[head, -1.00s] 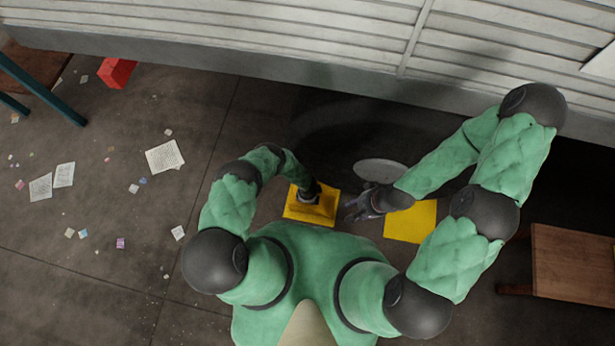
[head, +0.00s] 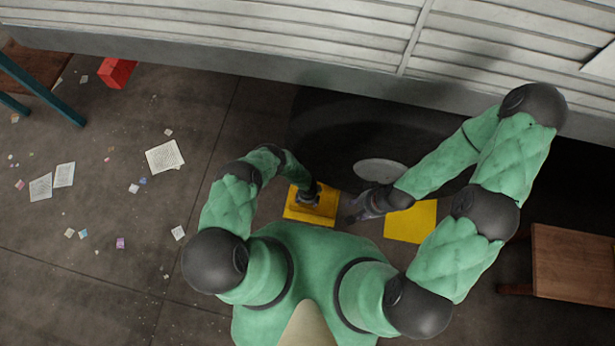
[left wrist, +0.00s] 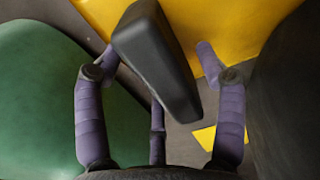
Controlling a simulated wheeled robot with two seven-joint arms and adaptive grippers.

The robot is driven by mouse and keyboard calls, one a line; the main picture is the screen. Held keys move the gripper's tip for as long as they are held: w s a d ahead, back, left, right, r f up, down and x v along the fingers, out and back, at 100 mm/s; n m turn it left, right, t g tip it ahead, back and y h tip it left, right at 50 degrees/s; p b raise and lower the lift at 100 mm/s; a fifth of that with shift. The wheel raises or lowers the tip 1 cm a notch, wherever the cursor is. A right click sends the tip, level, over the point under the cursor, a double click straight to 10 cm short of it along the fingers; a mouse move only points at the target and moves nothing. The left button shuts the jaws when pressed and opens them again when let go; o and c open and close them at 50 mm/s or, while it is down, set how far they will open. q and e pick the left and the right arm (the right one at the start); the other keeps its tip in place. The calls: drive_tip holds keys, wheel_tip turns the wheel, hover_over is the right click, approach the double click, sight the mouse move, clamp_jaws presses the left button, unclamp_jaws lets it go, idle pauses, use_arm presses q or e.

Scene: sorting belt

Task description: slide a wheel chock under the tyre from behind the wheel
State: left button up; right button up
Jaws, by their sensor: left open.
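A yellow wheel chock (head: 297,213) lies on the floor below the dark tyre (head: 325,135) in the head view. My left gripper (head: 310,198) is directly over the chock. In the left wrist view the yellow chock (left wrist: 225,25) fills the top. A black bar (left wrist: 157,62), which looks like its handle, lies between the spread purple fingers of my left gripper (left wrist: 155,55). The gripper is open; contact with the bar is unclear. My right gripper (head: 358,207) is between this chock and a second flat yellow piece (head: 412,222); its fingers are too small and dark to read.
A pale round disc (head: 380,170) shows beside the tyre. The ribbed grey vehicle side (head: 250,45) runs across the top. A wooden stool (head: 575,262) stands at the right.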

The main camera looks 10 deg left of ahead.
use_arm(q)
drive_tip(key=shift+r, duration=5.9)
